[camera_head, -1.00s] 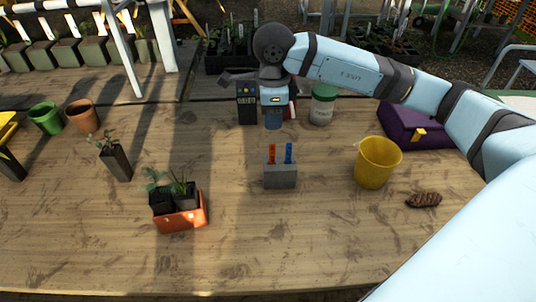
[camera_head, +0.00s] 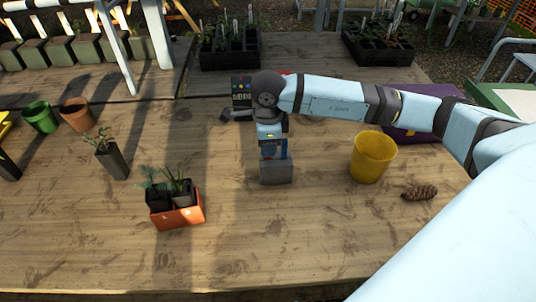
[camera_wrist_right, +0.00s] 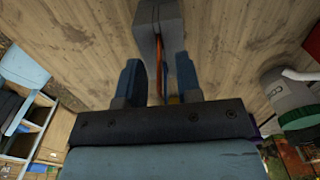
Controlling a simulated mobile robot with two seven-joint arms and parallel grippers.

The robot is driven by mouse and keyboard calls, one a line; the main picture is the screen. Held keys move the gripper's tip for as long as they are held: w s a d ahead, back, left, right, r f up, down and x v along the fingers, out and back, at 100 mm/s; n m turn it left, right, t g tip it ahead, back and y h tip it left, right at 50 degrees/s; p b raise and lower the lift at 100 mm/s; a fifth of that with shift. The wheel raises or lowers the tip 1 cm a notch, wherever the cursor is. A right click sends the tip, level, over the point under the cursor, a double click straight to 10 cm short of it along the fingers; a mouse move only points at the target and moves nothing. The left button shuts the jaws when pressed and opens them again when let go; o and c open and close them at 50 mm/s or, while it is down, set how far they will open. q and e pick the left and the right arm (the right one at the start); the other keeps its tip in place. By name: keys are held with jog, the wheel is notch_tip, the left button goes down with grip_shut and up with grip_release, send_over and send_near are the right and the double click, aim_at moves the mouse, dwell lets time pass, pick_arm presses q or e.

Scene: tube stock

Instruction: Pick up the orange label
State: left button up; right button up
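The grey block (camera_head: 277,174) stands on the wooden table, just below my right gripper (camera_head: 272,152). In the right wrist view, the block (camera_wrist_right: 158,16) is at the top centre, and the orange label (camera_wrist_right: 159,55) shows as a thin upright strip between the two blue fingers of my right gripper (camera_wrist_right: 159,72). The fingers are open, with a gap on each side of the orange label. The blue label is hard to tell from the fingers. In the head view, the gripper largely hides both labels. My left gripper is not in view.
A yellow bucket (camera_head: 373,158) and a pine cone (camera_head: 419,192) are right of the block. An orange planter (camera_head: 180,216) stands to the left. A device with a display (camera_head: 241,92) and a purple case (camera_head: 411,133) are behind. The table front is clear.

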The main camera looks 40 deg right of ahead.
grip_shut()
jog(key=shift+r, duration=0.1)
